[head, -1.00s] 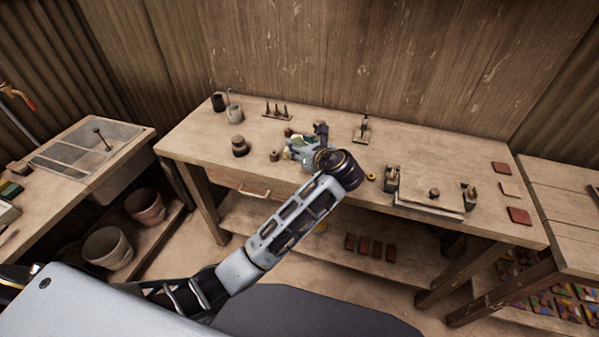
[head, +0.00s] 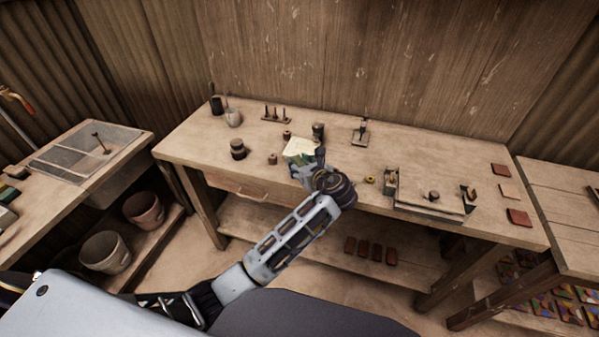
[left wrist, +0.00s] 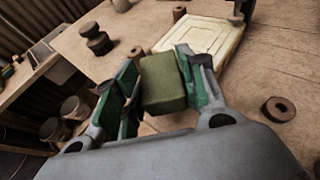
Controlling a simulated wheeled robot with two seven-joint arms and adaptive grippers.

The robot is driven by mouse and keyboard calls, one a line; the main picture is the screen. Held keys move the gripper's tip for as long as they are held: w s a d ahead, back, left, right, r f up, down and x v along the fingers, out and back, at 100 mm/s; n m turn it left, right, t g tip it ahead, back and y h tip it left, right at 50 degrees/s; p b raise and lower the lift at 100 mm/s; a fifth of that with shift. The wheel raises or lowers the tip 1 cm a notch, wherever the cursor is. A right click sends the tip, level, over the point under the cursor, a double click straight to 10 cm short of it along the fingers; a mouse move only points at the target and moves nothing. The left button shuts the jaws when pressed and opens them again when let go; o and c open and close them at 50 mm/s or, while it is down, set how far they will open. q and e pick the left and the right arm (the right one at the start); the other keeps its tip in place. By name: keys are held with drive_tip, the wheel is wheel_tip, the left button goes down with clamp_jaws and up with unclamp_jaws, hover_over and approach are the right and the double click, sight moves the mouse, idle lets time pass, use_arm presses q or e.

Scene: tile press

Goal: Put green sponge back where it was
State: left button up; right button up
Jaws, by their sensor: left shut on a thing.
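The green sponge (left wrist: 163,82) is a block held between the two fingers of my left gripper (left wrist: 160,88) in the left wrist view. In the head view my left gripper (head: 299,164) is above the front part of the workbench, just in front of a cream square plate (head: 301,147). The sponge is mostly hidden there by the gripper. The cream plate also shows in the left wrist view (left wrist: 203,40), beyond the sponge. My right gripper is not in view.
A sink (head: 90,150) stands left. The bench's front left is clear.

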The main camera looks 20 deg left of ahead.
use_arm(q)
wheel_tip(320, 180, down, 3)
drive_tip(key=shift+r, duration=0.1)
drive_tip(key=shift+f, duration=0.2)
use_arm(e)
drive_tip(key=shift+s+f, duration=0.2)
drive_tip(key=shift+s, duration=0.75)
